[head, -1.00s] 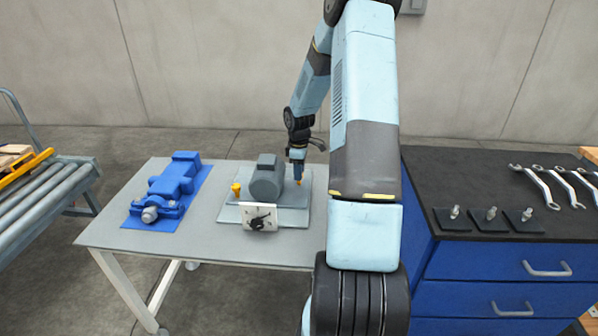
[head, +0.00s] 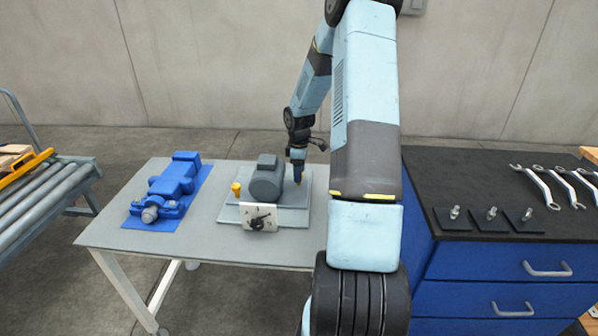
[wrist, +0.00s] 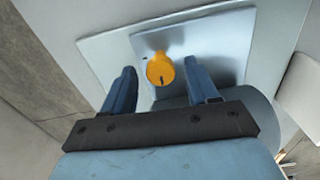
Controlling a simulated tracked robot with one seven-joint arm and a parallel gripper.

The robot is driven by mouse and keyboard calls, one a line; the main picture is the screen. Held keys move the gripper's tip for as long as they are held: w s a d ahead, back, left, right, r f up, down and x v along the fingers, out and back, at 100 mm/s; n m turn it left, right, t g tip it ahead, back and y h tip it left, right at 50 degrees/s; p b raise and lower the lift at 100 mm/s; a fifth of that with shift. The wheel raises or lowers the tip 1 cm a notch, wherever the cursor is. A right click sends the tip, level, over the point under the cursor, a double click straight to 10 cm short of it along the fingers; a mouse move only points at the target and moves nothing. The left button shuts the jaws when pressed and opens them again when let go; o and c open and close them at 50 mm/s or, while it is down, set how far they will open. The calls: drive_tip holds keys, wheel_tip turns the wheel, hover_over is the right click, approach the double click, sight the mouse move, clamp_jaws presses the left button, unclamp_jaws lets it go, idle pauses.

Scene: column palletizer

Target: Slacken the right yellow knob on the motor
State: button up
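The grey motor (head: 266,180) sits on a grey plate on the table. Its right yellow knob (wrist: 160,70) shows from above in the wrist view, with a dark mark on its face and a lobe pointing up. My gripper (wrist: 161,80) is open, with one blue finger on each side of the knob. In the head view my gripper (head: 298,172) points down at the motor's right side and hides most of this knob. The left yellow knob (head: 236,188) stands free.
A metal plate with a black handle-like part (head: 259,217) is in front of the motor. A blue machine part (head: 172,190) lies to the left on the grey table (head: 210,240). A dark-topped blue cabinet (head: 500,262) with wrenches stands at the right.

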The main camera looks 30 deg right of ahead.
wheel_tip(320, 180, up, 14)
drive_tip(key=shift+f, duration=0.15)
idle(0.6)
idle(0.4)
